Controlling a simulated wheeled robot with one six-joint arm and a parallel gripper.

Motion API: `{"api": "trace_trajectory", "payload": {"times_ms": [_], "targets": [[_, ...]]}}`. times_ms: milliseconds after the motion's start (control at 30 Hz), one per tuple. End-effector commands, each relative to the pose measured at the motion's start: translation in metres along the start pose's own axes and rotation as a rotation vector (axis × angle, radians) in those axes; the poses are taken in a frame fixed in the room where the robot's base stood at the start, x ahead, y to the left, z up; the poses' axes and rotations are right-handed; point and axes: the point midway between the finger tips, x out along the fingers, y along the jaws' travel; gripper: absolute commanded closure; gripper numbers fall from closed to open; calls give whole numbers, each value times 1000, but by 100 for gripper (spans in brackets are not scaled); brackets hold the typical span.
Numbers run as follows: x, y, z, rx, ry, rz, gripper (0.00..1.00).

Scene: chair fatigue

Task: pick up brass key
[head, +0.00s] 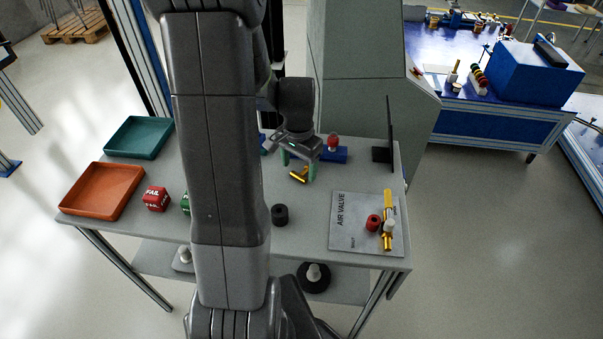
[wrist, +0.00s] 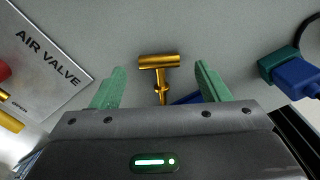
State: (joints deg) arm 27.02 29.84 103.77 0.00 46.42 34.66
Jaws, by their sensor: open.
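The brass key (wrist: 159,62) is a T-shaped piece lying on the grey table. In the wrist view its crossbar lies between my fingertips, and its stem runs back toward my gripper's palm, where its end is hidden. In the head view the key (head: 299,176) shows just below my fingers. My gripper (head: 298,166) is open, pointing down with its green fingers on either side of the key. The wrist view shows both fingers (wrist: 160,75) apart from the key, with clear gaps. I cannot tell the exact height of the fingertips above the table.
A blue piece with a red knob (head: 333,143) stands right behind my gripper. A black cylinder (head: 280,215) and the AIR VALVE plate (head: 348,241) with brass fittings are nearer. An orange tray (head: 75,206), a teal tray (head: 127,152) and a red FAIL cube (head: 156,199) are left.

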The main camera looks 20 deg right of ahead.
Motion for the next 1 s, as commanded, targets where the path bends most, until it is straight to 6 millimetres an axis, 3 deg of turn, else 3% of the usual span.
{"api": "trace_trajectory", "payload": {"times_ms": [200, 467, 700, 767, 1000], "targets": [[23, 0, 0, 0, 0, 0, 31], [24, -1, 0, 0, 1, -1, 31], [24, -1, 0, 0, 1, 0, 78], [24, -1, 0, 0, 1, -1, 84], [21, -1, -1, 0, 2, -1, 84]]}}
